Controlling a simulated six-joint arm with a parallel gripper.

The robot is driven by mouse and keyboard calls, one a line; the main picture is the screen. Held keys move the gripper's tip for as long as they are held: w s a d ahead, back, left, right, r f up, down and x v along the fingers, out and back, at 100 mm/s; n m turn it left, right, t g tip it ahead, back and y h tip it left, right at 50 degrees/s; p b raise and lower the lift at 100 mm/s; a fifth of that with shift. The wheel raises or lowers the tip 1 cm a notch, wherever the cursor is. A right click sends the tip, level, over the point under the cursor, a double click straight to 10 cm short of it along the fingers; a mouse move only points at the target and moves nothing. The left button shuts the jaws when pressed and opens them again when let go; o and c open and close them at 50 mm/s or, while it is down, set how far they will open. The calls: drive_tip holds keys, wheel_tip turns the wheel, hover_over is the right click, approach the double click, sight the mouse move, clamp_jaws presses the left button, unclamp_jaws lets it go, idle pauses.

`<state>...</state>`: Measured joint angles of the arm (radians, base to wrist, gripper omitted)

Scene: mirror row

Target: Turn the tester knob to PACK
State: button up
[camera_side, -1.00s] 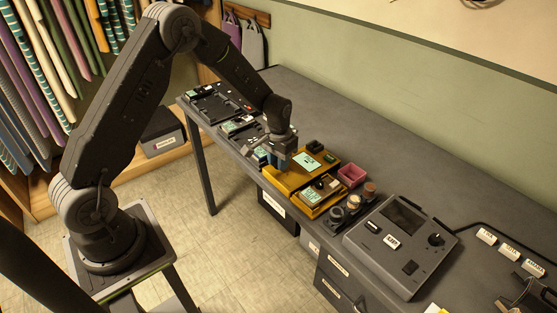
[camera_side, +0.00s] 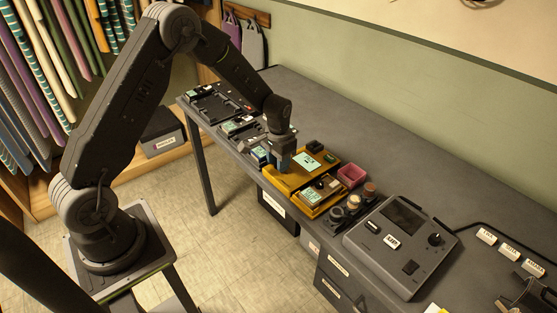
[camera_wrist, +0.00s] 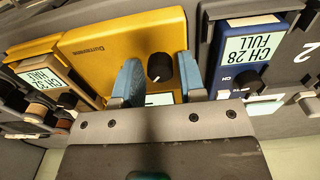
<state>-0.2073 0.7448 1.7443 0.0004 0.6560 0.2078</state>
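A yellow unit (camera_wrist: 100,50) with a black knob (camera_wrist: 158,68) lies below my gripper in the wrist view. The knob has a pale pointer line; no PACK mark is readable. My gripper (camera_wrist: 159,64) is open, its blue fingers on either side of the knob, with gaps visible. Contact cannot be told. The side view shows my gripper (camera_side: 283,166) over the left end of the yellow unit (camera_side: 325,159), hiding the knob there. A grey device (camera_side: 372,255) with a dark screen also has a black knob (camera_side: 435,240); I cannot tell which is the tester.
A blue module (camera_wrist: 228,52) reading "CH 28 FULL" lies right of my fingers in the wrist view.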

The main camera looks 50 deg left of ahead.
drive_tip(key=shift+o, duration=1.2)
drive_tip(key=shift+r, duration=0.1)
wheel_tip(320, 180, up, 14)
drive_tip(key=s+d+r+t, duration=0.3)
drive_tip(key=s+d+r, duration=0.3)
drive_tip(key=s+r, duration=0.5)
drive_tip(key=s+d+r+t, duration=0.1)
drive_tip(key=s+d+t, duration=0.1)
drive_tip(key=s, duration=1.2)
drive_tip(key=shift+d+r+t, duration=0.15)
drive_tip(key=shift+d+t, duration=0.15)
drive_tip(key=shift+d, duration=0.45)
